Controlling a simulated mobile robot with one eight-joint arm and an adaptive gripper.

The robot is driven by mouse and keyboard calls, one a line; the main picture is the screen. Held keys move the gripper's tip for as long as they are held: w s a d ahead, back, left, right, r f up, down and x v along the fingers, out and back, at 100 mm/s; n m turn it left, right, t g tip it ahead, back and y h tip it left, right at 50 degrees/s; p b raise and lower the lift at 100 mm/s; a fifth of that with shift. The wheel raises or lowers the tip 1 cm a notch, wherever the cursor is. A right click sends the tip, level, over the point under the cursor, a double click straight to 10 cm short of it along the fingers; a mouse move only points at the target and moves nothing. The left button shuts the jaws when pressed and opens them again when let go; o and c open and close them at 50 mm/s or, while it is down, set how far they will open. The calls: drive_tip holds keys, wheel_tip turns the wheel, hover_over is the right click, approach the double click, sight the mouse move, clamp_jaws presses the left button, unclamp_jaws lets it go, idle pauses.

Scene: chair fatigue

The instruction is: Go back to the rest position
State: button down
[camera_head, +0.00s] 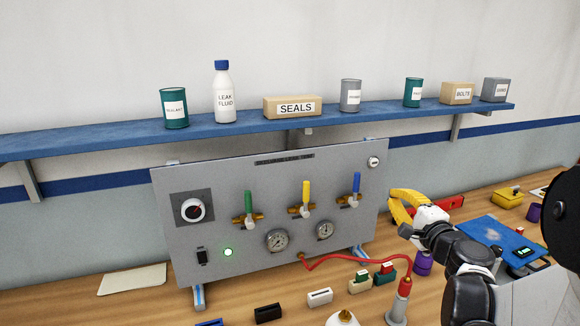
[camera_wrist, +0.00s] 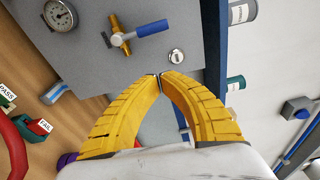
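My gripper (camera_head: 393,196) has yellow fingers and is at the right end of the grey test panel (camera_head: 220,180), in front of its right edge. In the wrist view, the fingertips of my gripper (camera_wrist: 161,76) meet, with nothing visible between them. The blue-handled valve (camera_head: 355,190) is left of my gripper in the head view; its blue handle also shows beyond the fingertips in the wrist view (camera_wrist: 152,28). My arm reaches in from the lower right of the head view.
A blue shelf (camera_head: 250,127) with cans, boxes and a bottle runs above the panel. A red hose (camera_head: 345,258) lies in front of it.

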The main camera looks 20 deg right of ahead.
drive_tip(key=s+a+f+n+g+y+b, duration=0.15)
drive_tip(key=a+n, duration=0.35)
drive_tip(key=a, duration=0.5)
drive_tip(key=s+a+f+n+g+y, duration=0.1)
drive_tip(key=a+f+n+g+y, duration=0.25)
drive_tip(key=a, duration=0.55)
drive_tip(key=s+a+f+n+g+h, duration=0.1)
drive_tip(key=s+a+f+n+g, duration=0.1)
drive_tip(key=s, duration=0.3)
drive_tip(key=s+a+f+n+g+h, duration=0.1)
drive_tip(key=s+a+f+n+g, duration=0.1)
drive_tip(key=s+n, duration=0.3)
drive_tip(key=s+a+f+n+g+h+b, duration=0.1)
drive_tip(key=s+a+f+n, duration=0.2)
drive_tip(key=s, duration=0.4)
drive_tip(key=shift+a+f+n+g, duration=0.35)
drive_tip(key=shift+a+n+g, duration=0.1)
drive_tip(key=shift+n, duration=0.3)
